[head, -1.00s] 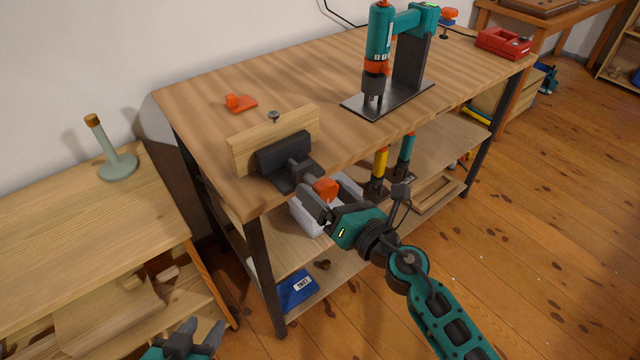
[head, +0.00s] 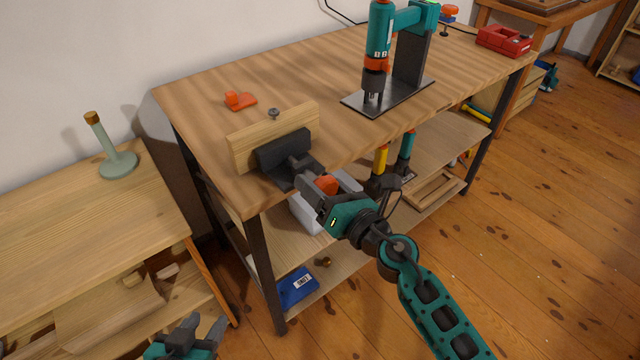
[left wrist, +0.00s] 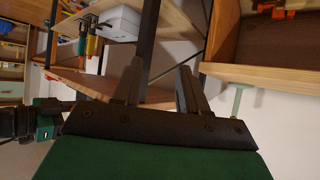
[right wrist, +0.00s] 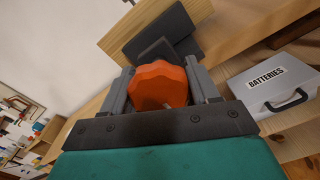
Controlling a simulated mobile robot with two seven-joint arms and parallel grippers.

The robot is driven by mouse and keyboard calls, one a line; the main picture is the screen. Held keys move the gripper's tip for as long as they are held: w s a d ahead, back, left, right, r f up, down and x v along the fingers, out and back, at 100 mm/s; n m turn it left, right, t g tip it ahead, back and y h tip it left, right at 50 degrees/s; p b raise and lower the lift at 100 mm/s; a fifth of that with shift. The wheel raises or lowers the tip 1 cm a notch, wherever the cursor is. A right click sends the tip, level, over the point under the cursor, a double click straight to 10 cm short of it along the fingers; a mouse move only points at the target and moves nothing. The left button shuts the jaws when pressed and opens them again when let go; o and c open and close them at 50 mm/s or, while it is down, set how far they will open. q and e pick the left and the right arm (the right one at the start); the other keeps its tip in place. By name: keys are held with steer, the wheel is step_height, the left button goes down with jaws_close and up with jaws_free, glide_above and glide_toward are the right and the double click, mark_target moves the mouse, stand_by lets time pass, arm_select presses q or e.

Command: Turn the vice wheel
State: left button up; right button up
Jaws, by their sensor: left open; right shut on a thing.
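The vice (head: 285,155) is dark and mounted on the front edge of the workbench, with a wooden board (head: 262,140) upright at its jaws. Its orange wheel (head: 327,184) faces the front. My right gripper (head: 318,192) is shut on the wheel. In the right wrist view the orange wheel (right wrist: 158,85) sits between the two fingers, with the dark vice body (right wrist: 165,38) beyond it. My left gripper (head: 203,328) is open and empty, low at the front left beside the lower bench. Its open fingers (left wrist: 160,85) also show in the left wrist view.
A green drill press (head: 380,60) stands on the workbench (head: 210,100), with a small orange item (head: 240,100) at the left. A pale box marked BATTERIES (right wrist: 278,85) and a blue case (head: 297,288) are on shelves below. A pale green stand (head: 118,165) is on the left bench.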

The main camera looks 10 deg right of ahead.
steer(key=shift+c, duration=0.8)
steer(key=shift+m, duration=0.3)
